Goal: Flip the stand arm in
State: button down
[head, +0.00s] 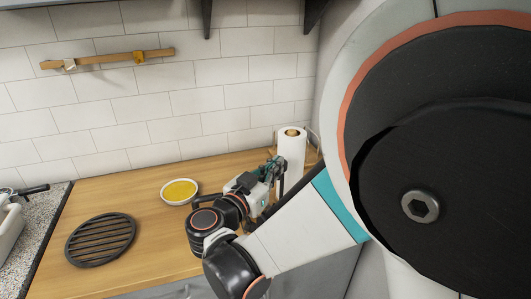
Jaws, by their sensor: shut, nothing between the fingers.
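A white paper roll (291,150) stands upright at the back right of the wooden counter, with a brown core at its top. A thin wire-like arm (314,139) shows just right of the roll; it seems to belong to the roll's stand, whose base is mostly hidden. My gripper (277,174) is in front of the roll, at its lower left, and looks shut with nothing in it. Whether it touches the roll or the stand cannot be told. My own arm covers the area to the right.
A white bowl of yellow food (180,191) stands left of my gripper. A round black slatted trivet (101,239) lies at the counter's left. A wooden rail (108,59) is on the tiled wall. The counter between bowl and trivet is clear.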

jog(key=shift+w+d+y, duration=0.3)
jog(key=shift+w+d, duration=0.4)
jog(key=shift+d, duration=0.3)
